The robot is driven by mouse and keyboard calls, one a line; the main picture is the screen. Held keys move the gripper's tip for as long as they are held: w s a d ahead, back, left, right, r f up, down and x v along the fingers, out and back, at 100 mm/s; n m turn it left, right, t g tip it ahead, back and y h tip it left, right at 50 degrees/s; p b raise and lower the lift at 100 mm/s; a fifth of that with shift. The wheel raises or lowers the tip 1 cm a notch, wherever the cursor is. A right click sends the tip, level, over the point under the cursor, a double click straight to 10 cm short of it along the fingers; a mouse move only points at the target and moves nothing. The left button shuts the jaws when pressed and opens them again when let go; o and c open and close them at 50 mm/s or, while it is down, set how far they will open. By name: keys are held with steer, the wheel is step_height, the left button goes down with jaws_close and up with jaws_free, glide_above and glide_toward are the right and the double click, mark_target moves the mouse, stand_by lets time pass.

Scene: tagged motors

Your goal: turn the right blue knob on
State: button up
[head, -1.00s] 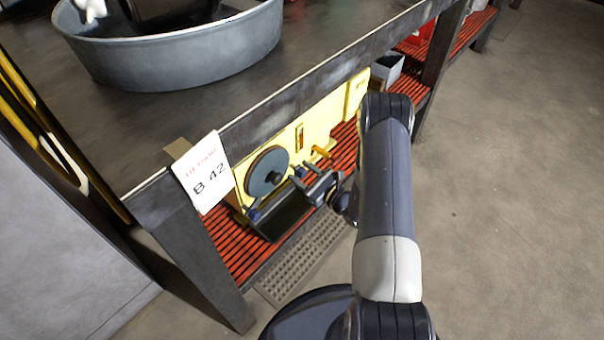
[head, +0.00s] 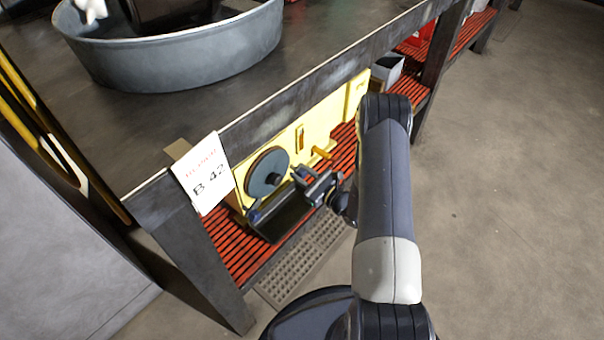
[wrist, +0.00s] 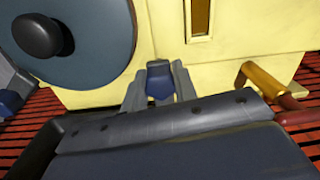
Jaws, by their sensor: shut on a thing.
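The yellow machine (head: 328,122) stands on the red slatted shelf under the workbench. In the wrist view, the right blue knob (wrist: 159,81) sits low on the machine's yellow front, between my two fingers. My gripper (wrist: 160,76) is shut on this knob, with a finger on each side. My gripper also shows in the head view (head: 302,178), by the machine's front, where it hides the right knob. Another blue knob (wrist: 12,100) is at the left edge of the wrist view. Whether the held knob is turned on cannot be told.
A grey wheel (head: 262,176) with a black hub is on the machine's left side. A brass lever (wrist: 262,80) juts out at right. A dark tray (head: 277,222) lies below my gripper. The bench edge (head: 330,68) runs above. The floor (head: 500,200) at right is clear.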

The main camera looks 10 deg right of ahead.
steer(key=shift+m, duration=0.5)
steer(key=m+b, duration=0.1)
steer(key=m, duration=0.3)
steer(key=shift+m, duration=0.4)
steer(key=m, duration=0.6)
steer(key=m+p, duration=0.1)
steer(key=m, duration=0.5)
steer(key=shift+m+g+p, duration=0.3)
steer(key=shift+m+p, duration=0.05)
steer(key=shift+m, duration=2.35)
steer(key=o, duration=1)
steer(key=shift+s, duration=0.1)
